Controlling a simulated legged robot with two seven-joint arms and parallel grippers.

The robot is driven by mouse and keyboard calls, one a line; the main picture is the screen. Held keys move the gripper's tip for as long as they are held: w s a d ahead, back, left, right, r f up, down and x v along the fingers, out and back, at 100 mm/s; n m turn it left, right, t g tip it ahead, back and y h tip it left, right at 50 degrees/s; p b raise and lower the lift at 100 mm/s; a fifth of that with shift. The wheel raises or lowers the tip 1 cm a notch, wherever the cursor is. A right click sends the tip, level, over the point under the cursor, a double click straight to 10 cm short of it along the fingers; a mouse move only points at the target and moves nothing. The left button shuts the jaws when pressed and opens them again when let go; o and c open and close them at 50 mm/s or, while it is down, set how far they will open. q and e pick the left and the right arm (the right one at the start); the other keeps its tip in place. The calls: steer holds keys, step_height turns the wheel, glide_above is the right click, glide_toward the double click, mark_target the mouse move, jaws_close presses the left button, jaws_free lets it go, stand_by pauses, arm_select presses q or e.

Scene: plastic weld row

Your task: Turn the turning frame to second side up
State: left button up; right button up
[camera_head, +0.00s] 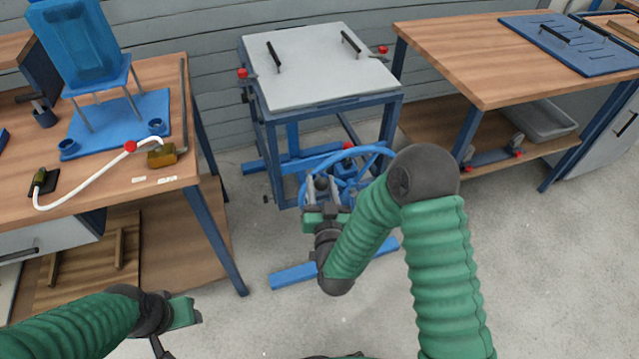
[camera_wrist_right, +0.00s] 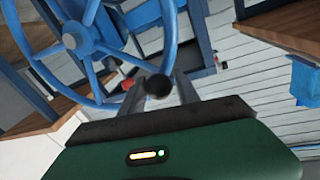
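The turning frame (camera_head: 322,105) is a blue stand with a flat pale grey panel on top, at the back middle of the head view. The panel carries two black handles and has red-knobbed clamps at its sides. A blue handwheel (camera_head: 373,153) is on its near side, partly hidden by my right arm; it also shows in the right wrist view (camera_wrist_right: 98,45). My right gripper (camera_head: 322,190) is at the wheel. Its fingers are apart, one on each side of a black knob (camera_wrist_right: 158,87), with narrow gaps showing. My left gripper (camera_head: 178,325) is low at left, away from the frame; its fingers are unclear.
A wooden bench (camera_head: 120,200) at left bears a blue chair-like part on a blue plate and a white hose. Another bench (camera_head: 470,60) at right holds a blue panel, with a grey tray (camera_head: 540,120) below. The floor in front is clear.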

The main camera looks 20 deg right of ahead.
steer(key=shift+d, duration=0.2)
jaws_close()
steer(key=shift+a, duration=0.1)
stand_by(0.7)
